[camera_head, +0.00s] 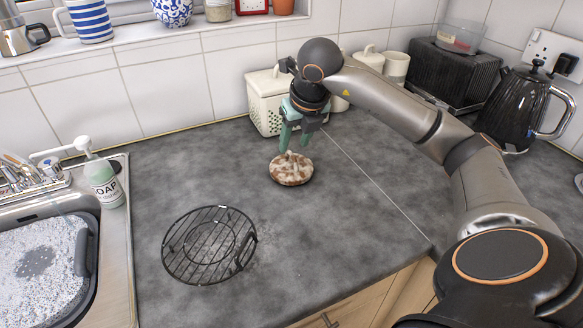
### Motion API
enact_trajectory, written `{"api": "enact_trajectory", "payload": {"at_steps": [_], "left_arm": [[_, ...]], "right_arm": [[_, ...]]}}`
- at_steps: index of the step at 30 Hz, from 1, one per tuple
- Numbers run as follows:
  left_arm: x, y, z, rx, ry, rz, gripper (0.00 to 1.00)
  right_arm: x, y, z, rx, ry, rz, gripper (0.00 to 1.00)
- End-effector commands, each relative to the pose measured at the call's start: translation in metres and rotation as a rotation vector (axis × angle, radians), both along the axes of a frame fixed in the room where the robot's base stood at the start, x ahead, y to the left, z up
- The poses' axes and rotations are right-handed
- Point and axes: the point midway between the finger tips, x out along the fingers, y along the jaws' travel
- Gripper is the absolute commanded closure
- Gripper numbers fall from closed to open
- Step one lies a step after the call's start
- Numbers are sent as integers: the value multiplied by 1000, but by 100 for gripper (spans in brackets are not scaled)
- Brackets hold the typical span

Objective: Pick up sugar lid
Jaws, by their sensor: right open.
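My right gripper (293,146) points down with its green fingers apart and empty, just above and behind a round brown-and-white piece (291,170) on the grey worktop. I cannot tell whether the fingertips touch this piece. I see no readable sugar label, so I cannot say for sure which thing is the sugar lid. A cream canister with a knobbed lid (370,55) stands at the back wall, beyond my right arm. Another cream canister (396,66) stands right of it. My left gripper is out of view.
A cream perforated container (268,103) stands close behind my right gripper. A black wire rack (209,246) lies on the worktop (345,235). The soapy sink (45,268) and soap bottle (103,180) are left. A toaster (452,72) and black kettle (520,108) stand right.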

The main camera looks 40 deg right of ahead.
Motion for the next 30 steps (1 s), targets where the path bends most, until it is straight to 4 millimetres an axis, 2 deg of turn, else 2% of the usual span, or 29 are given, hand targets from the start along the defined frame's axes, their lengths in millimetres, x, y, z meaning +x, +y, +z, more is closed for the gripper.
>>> {"api": "enact_trajectory", "payload": {"at_steps": [5, 13, 22, 30], "left_arm": [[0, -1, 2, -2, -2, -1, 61], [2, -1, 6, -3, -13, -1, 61], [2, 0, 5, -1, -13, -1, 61], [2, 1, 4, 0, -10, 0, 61]], "right_arm": [[5, -3, -13, 1, 2, 0, 52], [19, -12, -47, 1, 1, 1, 52], [21, -12, -52, -1, -1, 2, 52], [21, -12, -51, -1, -1, 1, 81]]}}
